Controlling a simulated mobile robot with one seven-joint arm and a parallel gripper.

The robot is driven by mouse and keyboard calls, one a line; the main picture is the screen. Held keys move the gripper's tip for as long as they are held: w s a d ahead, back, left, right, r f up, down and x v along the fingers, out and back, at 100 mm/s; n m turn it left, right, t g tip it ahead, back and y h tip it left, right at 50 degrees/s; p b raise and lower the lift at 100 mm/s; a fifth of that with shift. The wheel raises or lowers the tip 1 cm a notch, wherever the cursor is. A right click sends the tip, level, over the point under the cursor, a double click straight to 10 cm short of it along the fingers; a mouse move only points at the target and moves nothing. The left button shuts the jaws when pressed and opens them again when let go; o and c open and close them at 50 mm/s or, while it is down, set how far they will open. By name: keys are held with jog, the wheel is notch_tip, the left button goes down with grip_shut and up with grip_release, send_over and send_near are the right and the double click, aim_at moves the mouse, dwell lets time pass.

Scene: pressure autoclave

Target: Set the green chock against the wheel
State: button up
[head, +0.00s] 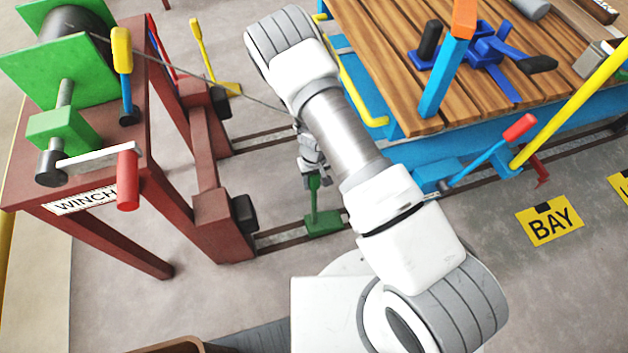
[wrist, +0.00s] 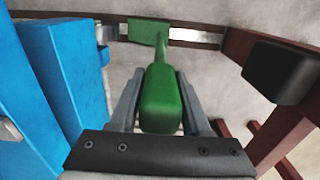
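The green chock (head: 323,222) has a low block foot and an upright handle. In the head view its foot is at the rail, between the red-brown buffer frame and the blue cart. In the wrist view its foot (wrist: 149,32) is at the rail and its handle (wrist: 161,112) rises toward me. My gripper (head: 313,180) is above the foot, with its fingers (wrist: 161,75) on both sides of the handle, close against it. The blue cart (wrist: 60,70) is left of the chock in the wrist view. I cannot make out the wheel clearly; my arm hides part of the cart's near end.
The red-brown buffer frame (head: 213,205) with black pads (wrist: 278,70) stands across the rails from the cart. The winch table (head: 150,195) is at the left. A red-tipped blue lever (head: 490,150) sticks out from the cart. Floor near the BAY sign (head: 550,221) is clear.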

jog(key=o, duration=0.3)
